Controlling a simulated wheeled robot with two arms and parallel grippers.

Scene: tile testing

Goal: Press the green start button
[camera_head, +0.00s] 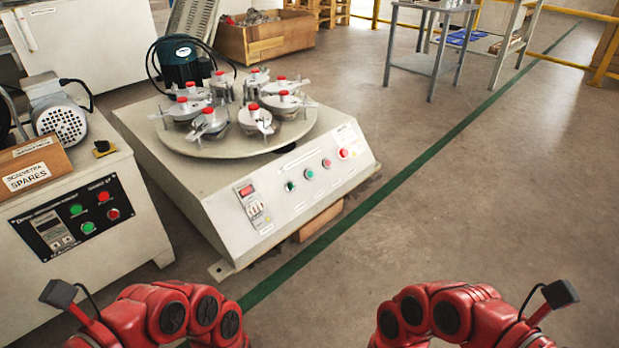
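The middle machine has a sloped front panel (270,225) with a row of buttons. A green button (309,174) sits in this row, with a dark greenish button (290,186) to its left and red buttons (326,163) to its right. The left machine's panel also has an upper green button (76,209) and a lower green button (88,227), beside two red ones (103,196). The labels are too small to tell which is the start button. My red arms show at the bottom edge, apart from both machines. Neither gripper is in view.
The middle machine's round plate (235,143) bears several red-topped fixtures. A cardboard spares box (32,168) and a motor (60,115) sit on the left machine. A wooden crate (265,38) and a metal table (430,40) stand behind. The floor at right is clear.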

